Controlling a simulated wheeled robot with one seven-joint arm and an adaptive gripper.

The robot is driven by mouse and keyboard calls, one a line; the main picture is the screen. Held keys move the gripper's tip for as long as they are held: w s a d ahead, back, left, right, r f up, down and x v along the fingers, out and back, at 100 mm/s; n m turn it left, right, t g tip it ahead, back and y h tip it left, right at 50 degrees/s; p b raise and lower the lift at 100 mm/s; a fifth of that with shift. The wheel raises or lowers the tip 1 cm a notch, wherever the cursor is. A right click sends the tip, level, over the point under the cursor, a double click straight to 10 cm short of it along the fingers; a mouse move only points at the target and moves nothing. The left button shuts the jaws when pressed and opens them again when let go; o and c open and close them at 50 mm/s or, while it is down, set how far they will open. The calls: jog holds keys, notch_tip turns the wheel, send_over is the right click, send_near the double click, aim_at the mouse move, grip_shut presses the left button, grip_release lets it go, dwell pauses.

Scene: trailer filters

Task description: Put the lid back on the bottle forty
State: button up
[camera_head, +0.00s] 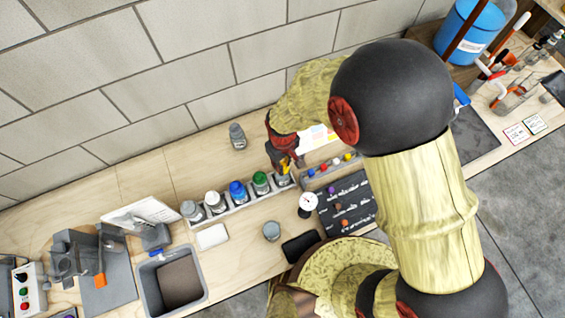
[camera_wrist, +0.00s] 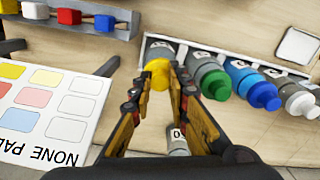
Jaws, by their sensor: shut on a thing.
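My gripper (camera_wrist: 166,80) is shut on a yellow lid (camera_wrist: 157,74), seen in the wrist view. The lid is in line with the mouth end of a grey bottle (camera_wrist: 163,49) at the end of the white rack (camera_wrist: 148,42). I cannot tell whether the lid touches or sits on that bottle. Another grey bottle (camera_head: 237,136) stands apart on the bench near the wall. It also shows in the wrist view (camera_wrist: 178,148), where a finger partly hides its label and only a "0" is readable. In the head view, my gripper (camera_head: 286,166) is above the rack's right end.
Beside the gripper in the rack are bottles with green (camera_head: 260,178), blue (camera_head: 237,186), and white (camera_head: 212,197) lids. A holder with coloured blocks (camera_head: 337,165) lies close on the right. A grey bin (camera_head: 150,283) stands front left. The bench near the wall is mostly clear.

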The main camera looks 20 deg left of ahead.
dwell(0.4)
jog(key=o, duration=0.8)
jog(key=shift+o, duration=0.8)
jog(key=o, duration=0.4)
jog(key=shift+c, duration=0.2)
jog(key=shift+r+p, duration=2.3)
jog(key=shift+r, duration=1.2)
jog(key=shift+c, duration=0.6)
grip_shut()
